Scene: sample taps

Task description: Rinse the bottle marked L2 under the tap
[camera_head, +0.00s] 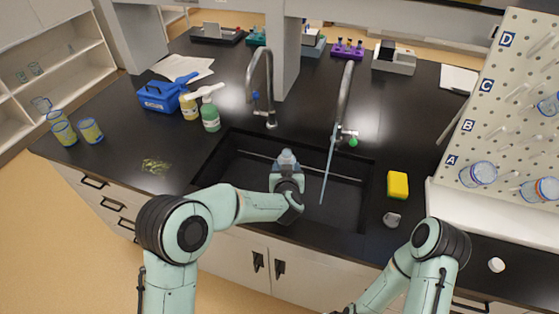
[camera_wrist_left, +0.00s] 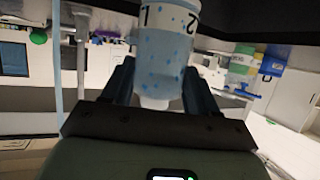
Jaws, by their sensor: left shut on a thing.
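My left gripper (camera_head: 287,182) is shut on a clear bottle (camera_head: 287,158) over the sink (camera_head: 238,190). In the left wrist view the bottle (camera_wrist_left: 163,62) has blue specks and a white band showing a "2"; the rest of the mark is unclear. The right tap (camera_head: 347,90) has a green knob, and a thin pale-blue stream (camera_head: 328,165) falls from it into the sink. The bottle is left of this stream, apart from it. The left tap (camera_head: 262,80) has a blue knob and shows no stream. My right gripper is out of view.
A yellow sponge (camera_head: 397,185) and a small grey object (camera_head: 391,219) lie right of the sink. A pegboard (camera_head: 508,125) at right holds several bottles.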

